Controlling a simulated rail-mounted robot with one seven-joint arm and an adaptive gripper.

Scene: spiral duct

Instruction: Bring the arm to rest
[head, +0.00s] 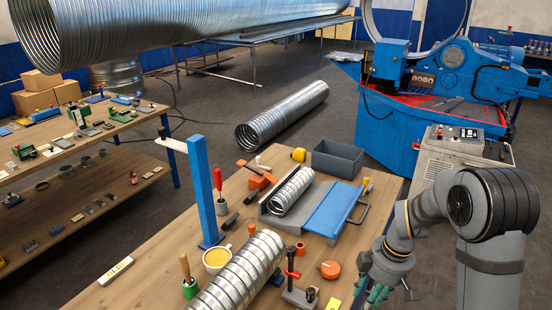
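My gripper (377,292) shows in the head view at the lower right, pointing down beside the right edge of the wooden workbench (150,275). Its teal fingertips are small and partly cut by the picture's bottom edge, so I cannot tell if they are open or shut. I see no object held in it. My arm is bent, coming from the right side of the picture down to the gripper.
On the bench are a spiral duct (240,277), a shorter duct piece (291,190), a blue post (205,190), a red-handled clamp (292,262), an orange puck (329,269) and a grey bin (337,158). A control cabinet (446,150) and blue machine (450,75) stand behind my arm.

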